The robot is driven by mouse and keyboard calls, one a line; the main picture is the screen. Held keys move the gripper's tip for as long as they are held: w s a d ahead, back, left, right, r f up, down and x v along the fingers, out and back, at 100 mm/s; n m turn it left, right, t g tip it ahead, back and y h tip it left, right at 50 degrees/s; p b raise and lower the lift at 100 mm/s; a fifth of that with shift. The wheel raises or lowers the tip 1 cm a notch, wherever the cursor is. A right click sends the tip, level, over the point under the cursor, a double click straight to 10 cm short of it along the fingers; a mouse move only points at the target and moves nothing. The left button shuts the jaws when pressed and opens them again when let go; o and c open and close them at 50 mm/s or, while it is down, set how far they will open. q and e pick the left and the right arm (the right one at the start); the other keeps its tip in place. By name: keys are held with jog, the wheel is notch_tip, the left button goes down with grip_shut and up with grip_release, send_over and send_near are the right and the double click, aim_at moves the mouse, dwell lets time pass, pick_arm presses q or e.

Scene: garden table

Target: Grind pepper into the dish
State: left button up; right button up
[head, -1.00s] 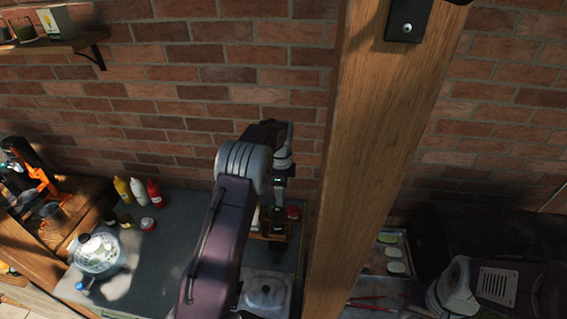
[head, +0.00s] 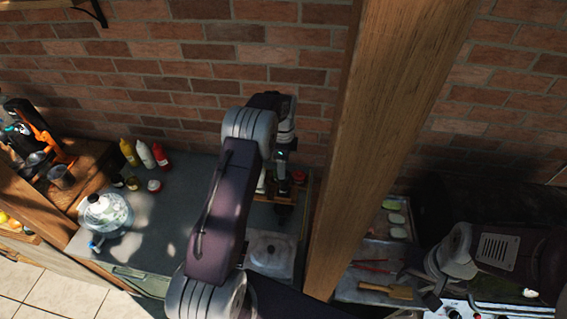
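A red-topped jar (head: 299,177) stands just right of the gripper. I cannot make out a pepper mill; the arm hides part of the rack. A pale square dish or lid with a round knob (head: 270,251) lies in front of the rack. My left gripper is not in view.
A wooden post (head: 350,170) rises close right of the arm. Yellow, white and red bottles (head: 145,154) and small jars (head: 154,185) stand at the back left. A tray with utensils (head: 352,283) lies right of the post. The counter's left middle is clear.

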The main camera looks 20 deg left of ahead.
aim_at(284, 187)
pick_arm(q)
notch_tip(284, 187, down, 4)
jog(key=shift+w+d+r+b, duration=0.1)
jog(key=shift+b, duration=0.85)
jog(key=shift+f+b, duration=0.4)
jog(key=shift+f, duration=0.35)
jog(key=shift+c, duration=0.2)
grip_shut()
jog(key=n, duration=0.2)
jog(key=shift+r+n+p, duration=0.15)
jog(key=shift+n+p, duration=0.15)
jog(key=shift+p, duration=0.05)
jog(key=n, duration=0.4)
